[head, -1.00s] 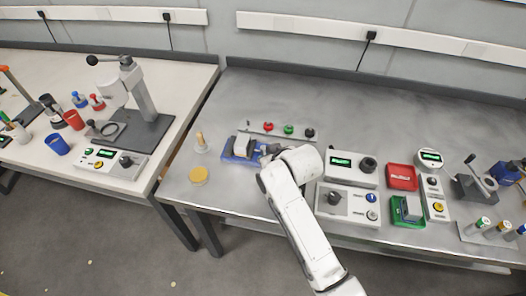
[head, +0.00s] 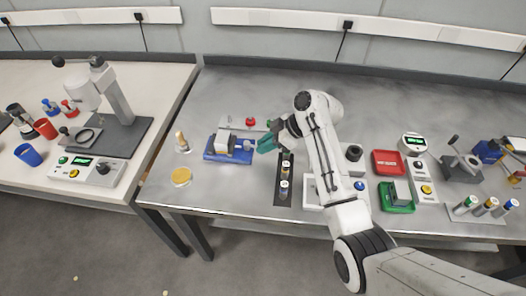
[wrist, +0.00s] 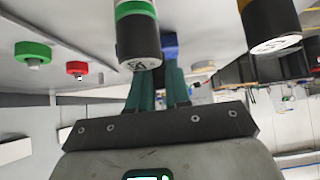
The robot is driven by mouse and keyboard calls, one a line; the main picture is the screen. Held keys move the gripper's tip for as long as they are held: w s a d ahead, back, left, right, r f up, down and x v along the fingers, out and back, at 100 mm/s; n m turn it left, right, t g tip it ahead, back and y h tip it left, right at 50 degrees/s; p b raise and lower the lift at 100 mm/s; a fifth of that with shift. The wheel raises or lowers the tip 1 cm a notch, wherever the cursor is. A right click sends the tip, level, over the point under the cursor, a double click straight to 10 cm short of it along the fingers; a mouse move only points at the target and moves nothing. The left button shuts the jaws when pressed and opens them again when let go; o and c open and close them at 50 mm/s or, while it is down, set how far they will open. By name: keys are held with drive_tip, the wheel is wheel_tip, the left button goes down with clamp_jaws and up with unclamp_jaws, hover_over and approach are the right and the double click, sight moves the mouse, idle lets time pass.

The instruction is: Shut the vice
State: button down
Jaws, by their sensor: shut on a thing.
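The vice (head: 221,153) has a blue body and a grey jaw block. It stands on the steel bench, left of my gripper in the head view. My gripper (head: 264,144) has teal fingers and reaches the vice's right-hand end, where its blue handle (head: 247,146) is. The fingers are shut on the handle. In the wrist view the fingers (wrist: 160,85) run up to a blue part of the vice (wrist: 170,45). A black cylinder with a green band (wrist: 138,35) partly hides the fingertips there. How wide the vice's jaws stand is hard to tell.
A black holder (head: 284,200) with upright cylinders stands just in front of my gripper. Behind the vice is a strip with knobs, one red (head: 251,121). A yellow disc (head: 181,176) and a small peg (head: 182,142) stand left. A red tray (head: 387,162) lies right.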

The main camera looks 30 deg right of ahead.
drive_tip(key=shift+w+d+f+n+g+y+b, duration=0.1)
drive_tip(key=shift+n+g+y+b, duration=0.05)
drive_tip(key=shift+n+g+b, duration=0.2)
drive_tip(key=shift+w+f+n+g+y+b, duration=0.1)
drive_tip(key=shift+n+g+y+b, duration=0.05)
drive_tip(key=shift+n+g+b, duration=0.15)
drive_tip(key=shift+r, duration=0.1)
drive_tip(key=c, duration=1.1)
unclamp_jaws()
drive_tip(key=shift+d, duration=0.1)
drive_tip(key=shift+r, duration=0.1)
drive_tip(key=shift+d+r, duration=0.15)
drive_tip(key=shift+d, duration=0.1)
drive_tip(key=b+v, duration=0.1)
drive_tip(key=v, duration=0.9)
drive_tip(key=shift+s, duration=0.1)
